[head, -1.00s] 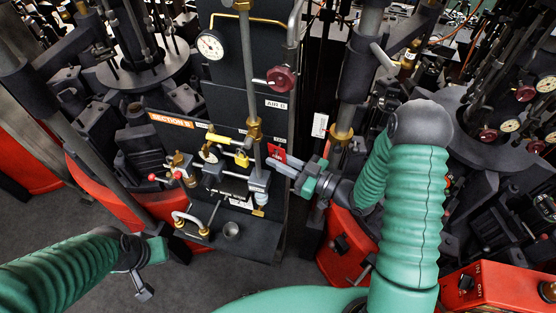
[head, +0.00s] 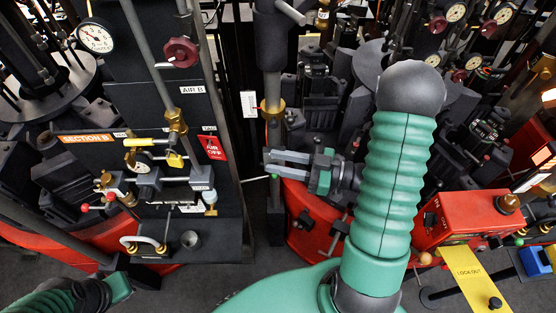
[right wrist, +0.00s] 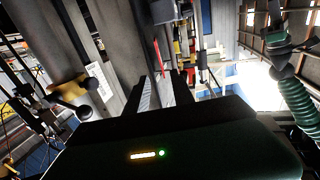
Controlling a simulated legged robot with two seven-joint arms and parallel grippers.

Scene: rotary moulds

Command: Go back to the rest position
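My right gripper (head: 267,162) is in the middle of the head view, its two pale fingers apart and pointing left, with nothing between them. It hangs in front of the gap right of the Section B panel (head: 150,95), apart from the panel. In the right wrist view its fingers (right wrist: 163,92) also stand apart and empty. My left arm shows only at the bottom left of the head view, around its wrist; its fingers cannot be made out. The panel carries a yellow padlock (head: 175,160) and a red tag (head: 213,147) beside the valves.
A pressure gauge (head: 95,38) and a dark red handwheel (head: 181,52) sit high on the panel. A vertical post (head: 273,80) stands behind my right gripper. Machinery crowds the back.

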